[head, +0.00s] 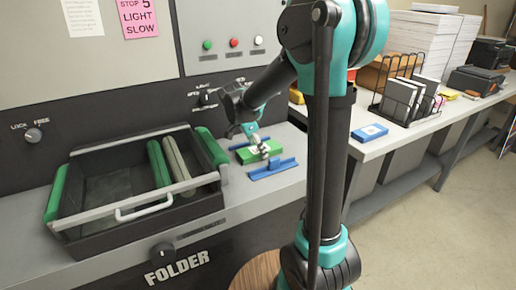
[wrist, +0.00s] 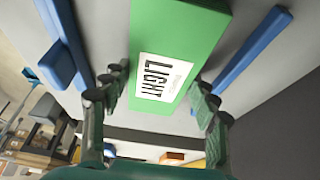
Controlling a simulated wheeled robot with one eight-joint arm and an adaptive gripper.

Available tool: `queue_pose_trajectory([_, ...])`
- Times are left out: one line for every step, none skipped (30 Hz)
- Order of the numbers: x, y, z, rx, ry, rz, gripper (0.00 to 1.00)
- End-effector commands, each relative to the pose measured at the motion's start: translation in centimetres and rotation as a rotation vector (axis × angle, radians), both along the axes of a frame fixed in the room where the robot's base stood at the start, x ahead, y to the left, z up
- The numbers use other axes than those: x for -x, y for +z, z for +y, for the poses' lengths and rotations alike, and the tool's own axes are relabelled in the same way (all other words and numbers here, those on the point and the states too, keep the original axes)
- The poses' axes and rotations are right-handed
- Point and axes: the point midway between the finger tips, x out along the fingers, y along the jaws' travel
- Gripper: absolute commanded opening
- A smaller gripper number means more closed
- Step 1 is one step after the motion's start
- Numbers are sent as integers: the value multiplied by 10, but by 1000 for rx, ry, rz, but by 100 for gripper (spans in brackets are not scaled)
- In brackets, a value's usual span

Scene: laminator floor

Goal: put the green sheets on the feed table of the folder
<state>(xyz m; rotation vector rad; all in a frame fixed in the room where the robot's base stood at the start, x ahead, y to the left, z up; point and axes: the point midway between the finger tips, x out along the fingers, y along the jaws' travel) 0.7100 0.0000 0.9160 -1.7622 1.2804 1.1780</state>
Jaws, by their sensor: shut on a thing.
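The green sheets (head: 248,156) are a flat green pack at the right end of the folder's grey top. They lie between two blue guide rails (head: 272,169). In the wrist view the green pack (wrist: 190,32) has a white label reading LIGHT, with a blue rail on each side and apart from it. My gripper (head: 261,146) is over the pack from above. In the wrist view its fingers (wrist: 160,88) are shut on the pack, one on each side. I cannot tell whether the pack rests on the surface or hangs just above it.
The folder's black tray (head: 125,232) with green and pale rollers and a white handle stands to the left. A side table (head: 400,131) on the right holds a blue box (head: 370,132), a wire rack (head: 403,100) and white paper stacks (head: 415,45). The control panel wall stands behind.

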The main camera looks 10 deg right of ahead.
Motion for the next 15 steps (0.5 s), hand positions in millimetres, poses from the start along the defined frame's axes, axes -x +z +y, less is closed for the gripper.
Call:
queue_pose_trajectory([0,0,0,0,0,0,22])
queue_pose_trajectory([0,0,0,0,0,0,22])
queue_pose_trajectory([0,0,0,0,0,0,22])
queue_pose_trajectory([0,0,0,0,0,0,22])
queue_pose_trajectory([0,0,0,0,0,0,22])
queue_pose_trajectory([0,0,0,0,0,0,22])
queue_pose_trajectory([0,0,0,0,0,0,22])
queue_pose_trajectory([0,-1,0,0,0,0,22])
queue_pose_trajectory([0,-2,0,0,0,0,22])
queue_pose_trajectory([0,-3,0,0,0,0,22])
queue_pose_trajectory([0,-3,0,0,0,0,63])
queue_pose_trajectory([0,-2,0,0,0,0,68])
queue_pose_trajectory([0,-2,0,0,0,0,72])
queue_pose_trajectory([0,-2,0,0,0,0,76])
queue_pose_trajectory([0,-2,0,0,0,0,80])
